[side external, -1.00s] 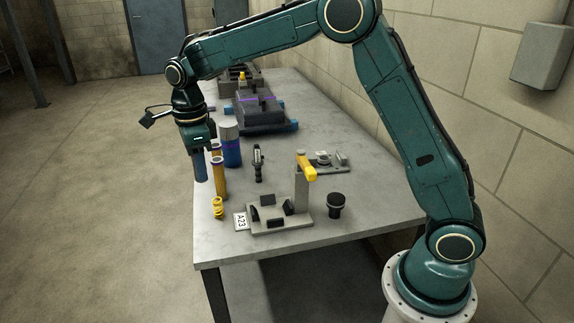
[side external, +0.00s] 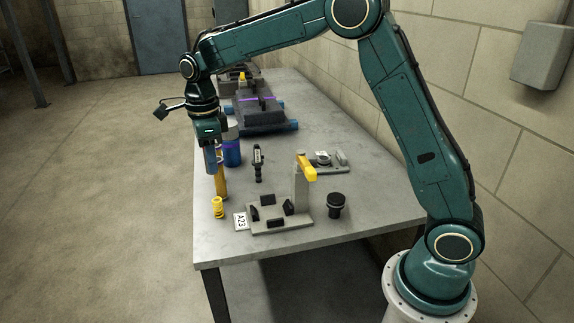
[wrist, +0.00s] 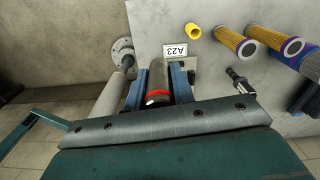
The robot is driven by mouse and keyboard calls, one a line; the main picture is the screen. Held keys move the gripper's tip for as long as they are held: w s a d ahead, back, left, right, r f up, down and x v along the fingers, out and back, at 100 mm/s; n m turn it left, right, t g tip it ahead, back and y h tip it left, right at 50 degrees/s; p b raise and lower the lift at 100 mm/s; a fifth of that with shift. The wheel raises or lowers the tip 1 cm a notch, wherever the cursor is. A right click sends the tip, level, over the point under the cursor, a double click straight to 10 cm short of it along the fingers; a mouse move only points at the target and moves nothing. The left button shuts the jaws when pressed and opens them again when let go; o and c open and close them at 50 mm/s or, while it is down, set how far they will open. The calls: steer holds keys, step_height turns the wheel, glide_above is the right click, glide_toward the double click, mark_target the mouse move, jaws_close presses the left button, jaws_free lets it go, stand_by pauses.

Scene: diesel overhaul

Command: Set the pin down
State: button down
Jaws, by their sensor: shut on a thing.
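The pin (wrist: 158,80) is a dark grey cylinder with a red band in the wrist view. It sits between the two blue fingers of my gripper (wrist: 158,85), which is shut on it. The pin is mostly hidden by the fingers there. I cannot tell how far its lower end is from the table top.
A grey fixture (side external: 265,222) with dark blocks and an A23 card (side external: 240,221) is in front. A black round part (side external: 336,205) stands right. The table's front right is clear.

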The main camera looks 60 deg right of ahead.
steer(key=s+d+m, duration=0.3)
steer(key=s+d, duration=0.2)
steer(key=d, duration=0.6)
steer(key=s+d+m, duration=0.3)
steer(key=s+d, duration=0.1)
steer(key=d, duration=0.6)
steer(key=s+d+m, duration=0.3)
steer(key=s+d, duration=0.3)
steer(key=s, duration=0.3)
steer(key=s+d+m, duration=0.3)
steer(key=s+d, duration=0.3)
steer(key=s, duration=0.4)
steer(key=shift+d+r, duration=0.15)
steer(key=shift+d, duration=0.2)
step_height(320, 180, down, 16)
steer(key=shift+f, duration=0.15)
steer(key=shift+f, duration=1.85)
steer(key=shift+f, duration=0.15)
